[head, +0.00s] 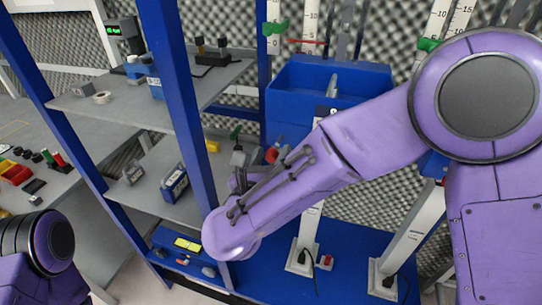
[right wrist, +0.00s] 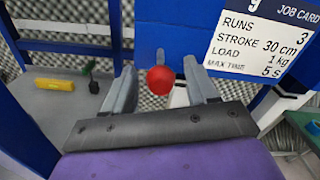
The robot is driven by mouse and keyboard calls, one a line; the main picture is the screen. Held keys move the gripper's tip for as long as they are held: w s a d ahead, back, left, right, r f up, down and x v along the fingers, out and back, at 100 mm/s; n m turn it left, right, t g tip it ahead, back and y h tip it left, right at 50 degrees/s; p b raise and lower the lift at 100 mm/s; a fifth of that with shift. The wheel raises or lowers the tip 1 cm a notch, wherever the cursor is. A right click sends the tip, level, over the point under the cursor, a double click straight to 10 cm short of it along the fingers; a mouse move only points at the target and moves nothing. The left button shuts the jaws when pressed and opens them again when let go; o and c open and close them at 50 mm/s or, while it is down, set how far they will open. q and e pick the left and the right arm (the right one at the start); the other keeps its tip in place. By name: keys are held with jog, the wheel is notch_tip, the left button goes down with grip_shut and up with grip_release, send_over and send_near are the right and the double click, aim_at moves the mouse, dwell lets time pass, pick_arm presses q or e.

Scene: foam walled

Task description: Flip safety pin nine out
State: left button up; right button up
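A red ball knob (head: 271,155), which may be the handle of safety pin nine, shows below the blue bin. In the right wrist view the red knob (right wrist: 160,79) sits between the two fingers of my right gripper (right wrist: 159,70), with a visible gap on each side. My right gripper (head: 261,159) is open; I cannot tell how far past the fingertips the knob lies. A job card (right wrist: 262,42) with a 9 at its top is on the blue panel beside it.
A blue bin (head: 325,85) stands above the knob. A blue post (head: 175,90) and grey shelves (head: 150,95) with small items stand left. White columns (head: 308,240) rise from the blue base.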

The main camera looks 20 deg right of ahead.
jog(key=b+v, duration=0.4)
jog(key=v, duration=0.6)
jog(key=shift+s+a, duration=0.2)
jog(key=shift+s, duration=0.05)
